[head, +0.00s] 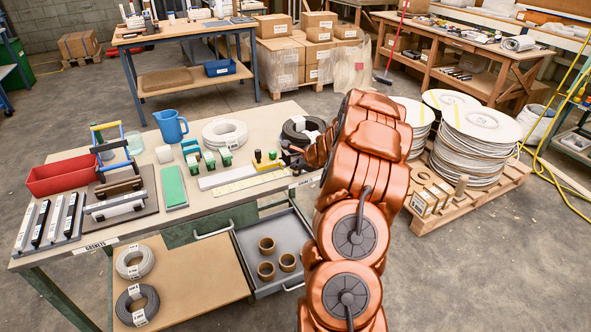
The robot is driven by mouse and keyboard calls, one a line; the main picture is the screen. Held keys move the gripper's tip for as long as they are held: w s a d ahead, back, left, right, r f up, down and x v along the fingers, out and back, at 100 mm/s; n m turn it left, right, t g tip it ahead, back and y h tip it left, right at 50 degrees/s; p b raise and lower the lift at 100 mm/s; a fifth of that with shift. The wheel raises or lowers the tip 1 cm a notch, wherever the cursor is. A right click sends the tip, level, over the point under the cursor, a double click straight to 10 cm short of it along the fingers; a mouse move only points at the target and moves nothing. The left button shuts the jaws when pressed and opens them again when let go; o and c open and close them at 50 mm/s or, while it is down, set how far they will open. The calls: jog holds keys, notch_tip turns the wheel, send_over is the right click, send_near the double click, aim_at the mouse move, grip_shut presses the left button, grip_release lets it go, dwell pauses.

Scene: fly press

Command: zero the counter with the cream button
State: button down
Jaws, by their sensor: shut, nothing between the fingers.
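My gripper (287,152) is at the end of my copper arm, over the right end of the workbench (213,206). It is small and dark here; its fingers look closed, with nothing seen in them. It is just right of a yellow-and-black fitting (266,158) at the end of a pale bar (226,177). I cannot make out a counter or a cream button; my arm hides part of the bench's right end.
A dark coil (296,130) lies behind my gripper, with a white coil (224,133) and a blue jug (171,125) farther left. An open drawer (243,257) juts out below. A pallet of round white stacks (471,150) stands right of my arm.

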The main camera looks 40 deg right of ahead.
jog(key=shift+s+d+r+p, duration=0.1)
jog(key=shift+d+r+p, duration=0.15)
jog(key=shift+r+p, duration=0.3)
jog(key=shift+s+d+r+p, duration=0.1)
jog(key=shift+d+r+p, duration=0.15)
jog(key=shift+r+p, duration=0.2)
jog(key=shift+w+a+f, duration=0.1)
jog(key=shift+a, duration=0.05)
jog(key=shift+r, duration=0.25)
notch_tip(320, 180, up, 4)
jog(key=p, duration=0.4)
jog(key=shift+a+r+p, duration=0.1)
jog(key=shift+r+p, duration=0.15)
jog(key=shift+p, duration=0.15)
